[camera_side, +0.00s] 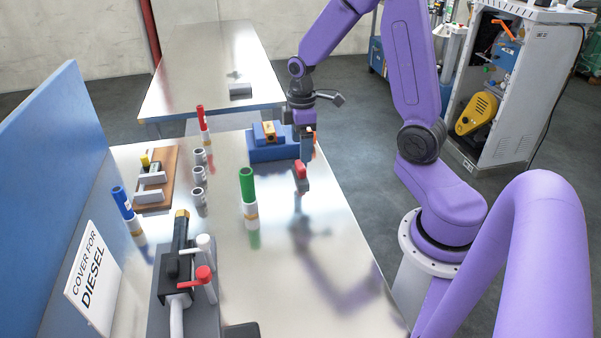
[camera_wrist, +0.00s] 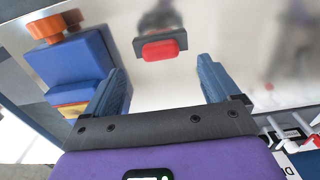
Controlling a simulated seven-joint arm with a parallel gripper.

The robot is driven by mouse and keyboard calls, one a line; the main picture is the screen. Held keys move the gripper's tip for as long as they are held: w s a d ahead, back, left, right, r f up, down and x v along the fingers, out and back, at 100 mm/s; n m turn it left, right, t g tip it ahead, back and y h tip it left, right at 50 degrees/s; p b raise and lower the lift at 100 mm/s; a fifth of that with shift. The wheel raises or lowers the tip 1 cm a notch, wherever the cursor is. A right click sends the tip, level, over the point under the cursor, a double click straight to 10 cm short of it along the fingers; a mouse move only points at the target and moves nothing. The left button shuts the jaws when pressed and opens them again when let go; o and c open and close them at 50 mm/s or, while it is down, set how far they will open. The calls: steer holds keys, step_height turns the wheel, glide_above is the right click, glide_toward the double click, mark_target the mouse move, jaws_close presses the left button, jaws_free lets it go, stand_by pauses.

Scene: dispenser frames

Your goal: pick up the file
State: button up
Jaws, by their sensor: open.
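No plainly recognisable file shows. A small red block-like piece with a grey part (camera_side: 301,171) is on the metal table just below my gripper (camera_side: 306,150); I cannot tell whether it is the file. In the wrist view this red piece (camera_wrist: 161,50) is ahead of my gripper (camera_wrist: 158,72), roughly midway between the two blue-grey fingers and touching neither. My gripper is open and empty, with its fingers wide apart. In the side view, the fingers partly overlap one another and the gap between them is hard to see.
A blue vise (camera_side: 262,153) stands close to my gripper, also at the left of the wrist view (camera_wrist: 75,72). Green (camera_side: 247,186), blue (camera_side: 122,202) and red (camera_side: 201,118) handles stand upright in holders. A dark tool fixture (camera_side: 180,262) is in front. The table's right side is clear.

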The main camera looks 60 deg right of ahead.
mark_target(300, 164)
steer(key=shift+a+f, duration=0.1)
steer(key=shift+f, duration=3.6)
steer(key=shift+w, duration=0.1)
steer(key=c, duration=1.2)
steer(key=shift+r, duration=0.15)
